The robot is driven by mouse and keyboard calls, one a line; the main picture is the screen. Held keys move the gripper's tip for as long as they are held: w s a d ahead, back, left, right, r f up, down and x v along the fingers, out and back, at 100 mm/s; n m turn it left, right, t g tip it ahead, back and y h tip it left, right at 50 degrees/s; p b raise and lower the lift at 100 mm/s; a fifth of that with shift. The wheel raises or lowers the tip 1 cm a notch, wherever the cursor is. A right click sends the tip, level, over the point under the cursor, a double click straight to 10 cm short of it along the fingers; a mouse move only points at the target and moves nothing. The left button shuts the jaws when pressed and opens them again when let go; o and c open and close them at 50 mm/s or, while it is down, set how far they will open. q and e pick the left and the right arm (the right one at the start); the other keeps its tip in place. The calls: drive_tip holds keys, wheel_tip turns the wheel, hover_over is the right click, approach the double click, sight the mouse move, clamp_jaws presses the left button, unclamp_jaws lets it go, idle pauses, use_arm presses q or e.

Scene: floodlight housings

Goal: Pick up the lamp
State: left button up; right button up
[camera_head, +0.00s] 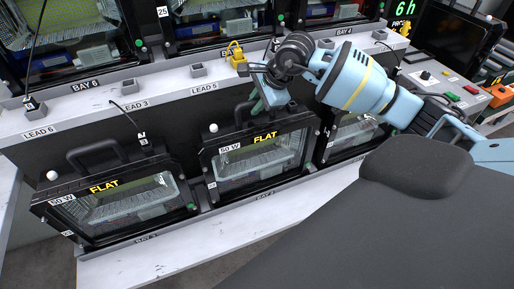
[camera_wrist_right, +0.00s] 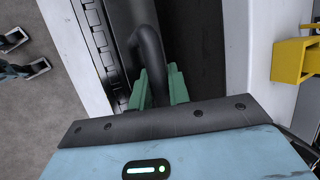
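The middle lamp (camera_head: 258,163) is a black floodlight housing with a glass front, marked 50 W and FLAT, sitting upright in the lower row. Its black handle (camera_wrist_right: 151,62) stands up from the top. My right gripper (camera_head: 259,103) reaches down onto this handle from above. In the right wrist view its green fingers (camera_wrist_right: 159,90) lie on both sides of the handle and appear closed on it; their tips are partly hidden. Another lamp (camera_head: 125,202) marked 50 W and FLAT, with its handle up, stands to the left. My left gripper is not in view.
A third lamp (camera_head: 352,132) stands at the right, partly behind my right arm. A white ledge (camera_head: 165,105) with lead labels and small grey sockets runs above the lamps. A yellow connector (camera_head: 236,56) sits on it close to my right gripper. More housings stand behind.

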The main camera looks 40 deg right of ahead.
drive_tip(key=shift+f, duration=0.1)
clamp_jaws()
drive_tip(key=shift+s+f, duration=0.1)
drive_tip(key=shift+f, duration=0.05)
idle(0.3)
drive_tip(key=shift+r, duration=0.3)
drive_tip(key=shift+r, duration=0.1)
